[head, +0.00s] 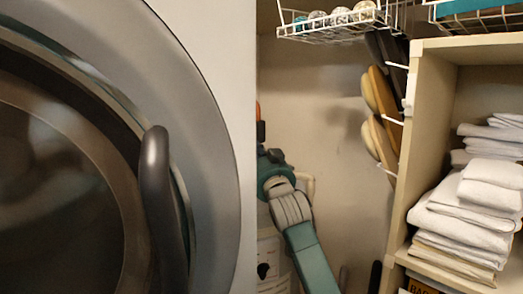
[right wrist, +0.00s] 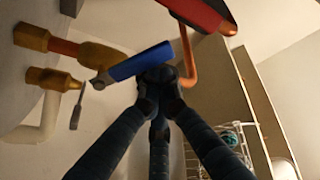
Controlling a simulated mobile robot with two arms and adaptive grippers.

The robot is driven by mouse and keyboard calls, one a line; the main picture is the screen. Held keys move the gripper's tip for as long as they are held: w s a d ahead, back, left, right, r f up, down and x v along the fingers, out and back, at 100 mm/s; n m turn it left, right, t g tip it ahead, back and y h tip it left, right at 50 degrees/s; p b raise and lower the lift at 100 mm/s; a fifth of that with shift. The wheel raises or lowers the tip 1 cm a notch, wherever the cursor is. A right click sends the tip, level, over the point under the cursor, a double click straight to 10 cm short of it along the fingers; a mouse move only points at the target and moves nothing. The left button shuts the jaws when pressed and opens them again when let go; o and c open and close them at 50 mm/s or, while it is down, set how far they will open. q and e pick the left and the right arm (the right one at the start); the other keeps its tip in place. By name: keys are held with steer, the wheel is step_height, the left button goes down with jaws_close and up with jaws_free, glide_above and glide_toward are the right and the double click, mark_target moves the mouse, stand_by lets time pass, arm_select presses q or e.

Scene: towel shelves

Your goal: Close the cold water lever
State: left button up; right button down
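The blue cold water lever (right wrist: 139,62) shows in the right wrist view, left of centre, slanting up to the right from near a brass valve (right wrist: 96,55) on the left wall. My right gripper (right wrist: 159,84) has dark blue fingers that rise from the bottom of the picture and come together just below the lever's right end. The fingertips overlap that end in the view. I cannot tell whether they touch it. A red lever (right wrist: 203,14) is at the top. The lever does not show in the head view. My left gripper is not in view.
A washing machine door (head: 60,190) fills the left of the head view. A grey and teal part (head: 307,250) stands before a bottle (head: 268,248). Shelves (head: 430,120) with folded white towels (head: 470,200) are at right. A copper pipe (right wrist: 187,62) runs beside the blue lever.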

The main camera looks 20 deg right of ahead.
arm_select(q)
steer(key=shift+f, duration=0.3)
arm_select(e)
steer(key=shift+a+f+n+t+y, duration=0.1)
steer(key=shift+a+f+n+y, duration=0.5)
steer(key=shift+n, duration=0.95)
steer(key=shift+a+f+n+t+y, duration=0.1)
steer(key=shift+a+f+n+y, duration=0.15)
steer(key=shift+f+n+y, duration=0.95)
steer(key=shift+a+f+n+t+y, duration=0.1)
steer(key=shift+a+n+y, duration=0.35)
steer(key=shift+n, duration=1.5)
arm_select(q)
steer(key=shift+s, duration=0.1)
